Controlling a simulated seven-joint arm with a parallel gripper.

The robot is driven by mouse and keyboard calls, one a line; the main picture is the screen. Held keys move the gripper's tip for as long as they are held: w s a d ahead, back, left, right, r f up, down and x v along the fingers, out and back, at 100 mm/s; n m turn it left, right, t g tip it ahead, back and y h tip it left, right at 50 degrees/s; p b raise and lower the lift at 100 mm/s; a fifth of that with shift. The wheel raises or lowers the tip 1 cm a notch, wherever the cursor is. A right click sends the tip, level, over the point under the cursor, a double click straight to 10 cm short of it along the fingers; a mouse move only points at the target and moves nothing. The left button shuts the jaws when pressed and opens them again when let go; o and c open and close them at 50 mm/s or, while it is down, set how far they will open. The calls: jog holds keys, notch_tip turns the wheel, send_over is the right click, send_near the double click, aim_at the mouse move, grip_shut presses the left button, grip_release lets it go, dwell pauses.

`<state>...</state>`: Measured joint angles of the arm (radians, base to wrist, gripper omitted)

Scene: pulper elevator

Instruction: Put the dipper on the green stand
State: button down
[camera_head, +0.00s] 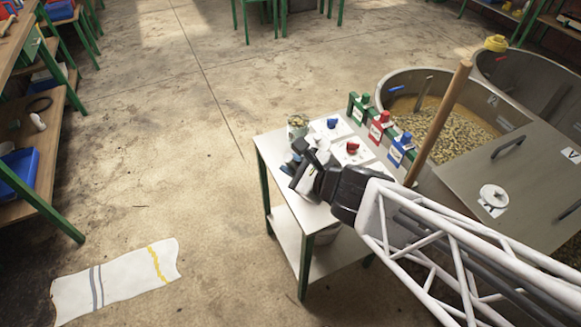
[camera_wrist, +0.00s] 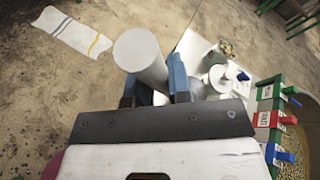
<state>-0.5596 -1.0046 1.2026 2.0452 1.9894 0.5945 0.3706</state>
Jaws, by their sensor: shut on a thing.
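My gripper (camera_head: 305,168) is over the small white table, and its fingers also show in the wrist view (camera_wrist: 154,84). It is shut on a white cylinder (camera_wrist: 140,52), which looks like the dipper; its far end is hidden. In the head view only a little white shows between the fingers. The green stand (camera_head: 358,106) is at the table's far right edge, in a row with a red stand (camera_head: 380,131) and a blue stand (camera_head: 402,151). In the wrist view the green stand (camera_wrist: 266,90) is right of my gripper, apart from it.
The table (camera_head: 268,150) bears a glass jar (camera_head: 297,127) and white pieces with a blue knob (camera_head: 332,123) and a red knob (camera_head: 352,147). A metal tank (camera_head: 400,82) of beans and a leaning wooden pole (camera_head: 440,122) stand at the right. A striped cloth (camera_head: 115,283) lies on open floor.

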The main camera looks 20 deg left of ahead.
jog(key=shift+w+a, duration=0.15)
jog(key=shift+a, duration=0.15)
jog(key=shift+f, duration=0.85)
jog(key=c, duration=1.1)
grip_release()
jog(key=shift+o, duration=0.2)
jog(key=shift+v, duration=0.8)
jog(key=v, duration=1)
jog(key=shift+d, duration=0.2)
